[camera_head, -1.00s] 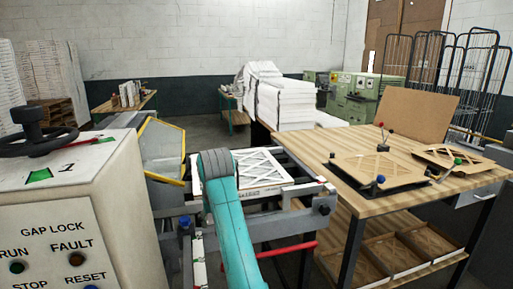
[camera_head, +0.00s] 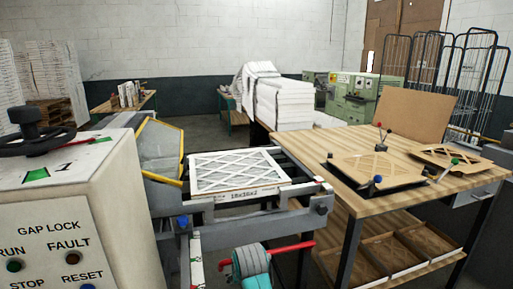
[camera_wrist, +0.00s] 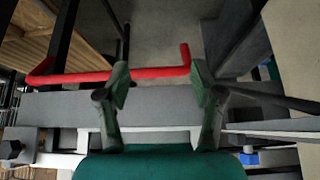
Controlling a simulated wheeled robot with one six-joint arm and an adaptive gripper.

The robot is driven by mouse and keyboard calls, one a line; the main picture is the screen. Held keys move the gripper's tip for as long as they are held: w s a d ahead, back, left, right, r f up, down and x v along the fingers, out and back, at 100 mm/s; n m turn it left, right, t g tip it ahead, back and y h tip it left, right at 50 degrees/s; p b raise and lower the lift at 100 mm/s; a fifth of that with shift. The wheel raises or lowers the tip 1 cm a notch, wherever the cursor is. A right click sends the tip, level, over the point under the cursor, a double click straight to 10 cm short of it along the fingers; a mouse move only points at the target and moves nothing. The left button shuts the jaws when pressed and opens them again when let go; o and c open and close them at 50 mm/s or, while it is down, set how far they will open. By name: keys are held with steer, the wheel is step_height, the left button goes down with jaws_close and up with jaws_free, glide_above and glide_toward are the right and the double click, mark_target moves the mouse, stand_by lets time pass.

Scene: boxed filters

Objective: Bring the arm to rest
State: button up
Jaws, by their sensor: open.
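My arm (camera_head: 251,266) shows low in the head view, with a teal link and a grey joint in front of the metal stand. My gripper is out of sight there. In the wrist view my gripper (camera_wrist: 160,88) is open, its two green fingers apart with nothing held between them. A red bar (camera_wrist: 130,76) and a grey rail (camera_wrist: 60,106) of the stand lie beyond the fingers. I cannot tell whether the fingers touch them.
A boxed filter (camera_head: 238,173) lies on the stand's rails. A control cabinet (camera_head: 75,200) stands at left. A wooden table (camera_head: 330,145) with cardboard fixtures (camera_head: 375,168) stands at right. The red bar also shows near my arm in the head view (camera_head: 290,248).

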steer(key=s+d+f+t, duration=0.2)
steer(key=s+d+f, duration=0.4)
steer(key=s+f, duration=0.35)
steer(key=s+d+f+t, duration=0.1)
steer(key=s+d+f, duration=0.6)
steer(key=s+f, duration=0.25)
steer(key=s+d+r+m+t, duration=0.1)
steer(key=s+d, duration=0.2)
steer(key=s, duration=0.5)
steer(key=s+d+t, duration=0.1)
steer(key=s+d, duration=0.1)
steer(key=s, duration=0.6)
steer(key=s+d+r+t, duration=0.1)
steer(key=s+d+r, duration=0.1)
steer(key=s+r, duration=0.7)
steer(key=s+d+r+m+t+h, duration=0.1)
steer(key=s+d+r+t, duration=0.1)
steer(key=s+r, duration=0.7)
steer(key=s, duration=0.4)
steer(key=shift+s+d+r+m+t+h, duration=0.3)
steer(key=shift+d+r, duration=0.1)
